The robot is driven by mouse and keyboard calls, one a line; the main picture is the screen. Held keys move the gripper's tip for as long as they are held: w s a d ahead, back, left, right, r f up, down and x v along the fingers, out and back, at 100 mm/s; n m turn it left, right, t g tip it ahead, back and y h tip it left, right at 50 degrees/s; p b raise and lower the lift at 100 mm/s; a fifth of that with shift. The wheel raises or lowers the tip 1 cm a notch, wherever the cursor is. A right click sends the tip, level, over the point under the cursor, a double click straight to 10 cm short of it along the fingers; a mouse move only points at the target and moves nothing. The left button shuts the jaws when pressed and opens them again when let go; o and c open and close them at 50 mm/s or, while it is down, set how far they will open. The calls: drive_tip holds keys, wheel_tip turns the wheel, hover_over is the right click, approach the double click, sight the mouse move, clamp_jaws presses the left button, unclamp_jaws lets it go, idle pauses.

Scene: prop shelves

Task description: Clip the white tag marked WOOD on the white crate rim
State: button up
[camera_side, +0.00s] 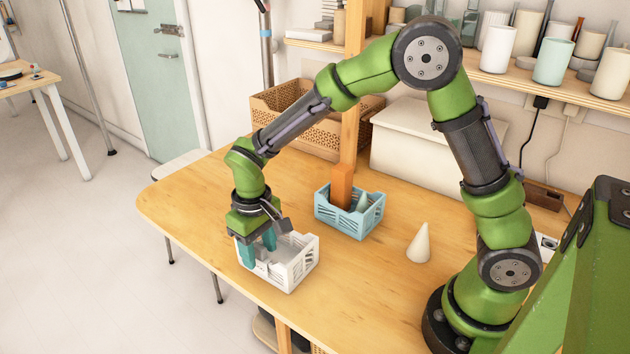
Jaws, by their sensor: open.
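The white crate (302,266) stands on the wooden table near its front left edge. My gripper (258,252) points down over the crate's left part. Its two teal fingers are apart, one by the left rim and one further right. Some pale grey and white shapes show inside the crate, too small to name. I cannot make out the white tag marked WOOD; if it is at the crate, it blends with the white walls or is hidden by my fingers. I cannot tell whether the fingers touch the crate.
A blue crate (342,219) holding an orange block (342,186) and a grey-green cone (362,202) stands behind to the right. A white cone (419,244) stands on the table. A woven basket (265,105) and a lidded white box (405,160) are at the back.

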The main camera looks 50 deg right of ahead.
sight(265, 248)
wheel_tip(265, 248, up, 17)
idle(0.5)
drive_tip(key=s+d+r+m+t+y, duration=0.1)
drive_tip(key=s+d+m+t, duration=0.3)
drive_tip(key=s, duration=1.1)
drive_tip(key=d+t+y, duration=0.1)
drive_tip(key=d+t, duration=0.2)
drive_tip(key=d, duration=0.2)
drive_tip(key=shift+s+r, duration=0.15)
drive_tip(key=shift+s, duration=0.2)
